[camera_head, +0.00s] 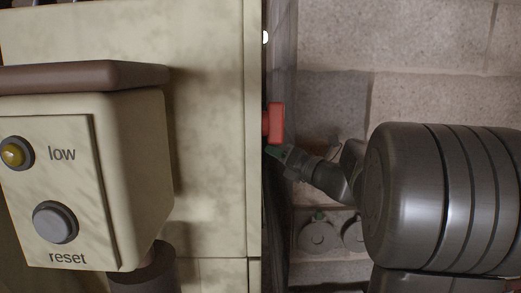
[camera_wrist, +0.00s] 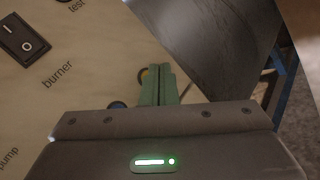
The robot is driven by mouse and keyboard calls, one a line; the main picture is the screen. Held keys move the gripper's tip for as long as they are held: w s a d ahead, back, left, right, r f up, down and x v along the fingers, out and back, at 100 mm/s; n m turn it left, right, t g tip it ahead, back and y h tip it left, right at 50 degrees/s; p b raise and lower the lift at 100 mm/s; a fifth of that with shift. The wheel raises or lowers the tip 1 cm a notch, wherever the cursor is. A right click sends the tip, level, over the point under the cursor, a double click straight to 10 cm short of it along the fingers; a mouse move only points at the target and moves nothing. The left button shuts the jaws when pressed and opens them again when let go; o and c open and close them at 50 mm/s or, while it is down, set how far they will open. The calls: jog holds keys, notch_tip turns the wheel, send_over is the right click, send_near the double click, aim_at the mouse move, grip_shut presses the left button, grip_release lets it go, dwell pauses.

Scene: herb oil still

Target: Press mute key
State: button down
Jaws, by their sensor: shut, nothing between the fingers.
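No key marked mute can be read in either view. In the wrist view, my gripper (camera_wrist: 158,70) is shut and empty, its two green fingers together. Its fingertips are over the edge of a pale control panel (camera_wrist: 95,75). No labels show at these two parts. I cannot tell whether the fingers touch the panel.
The wrist view shows a black rocker switch (camera_wrist: 25,40) near the words burner, test and pump. The head view shows a cream box (camera_head: 135,150) with a yellow lamp or button (camera_head: 13,154) marked low and a grey button (camera_head: 55,222) marked reset. A red part (camera_head: 275,122) stands right.

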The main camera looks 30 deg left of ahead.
jog(key=shift+d, duration=0.15)
jog(key=w+d, duration=0.1)
jog(key=w+d+p, duration=0.1)
jog(key=d, duration=0.2)
jog(key=shift+w+d+p, duration=0.15)
jog(key=shift+w+p, duration=0.15)
jog(key=shift+w, duration=0.1)
jog(key=c, duration=2.1)
grip_release()
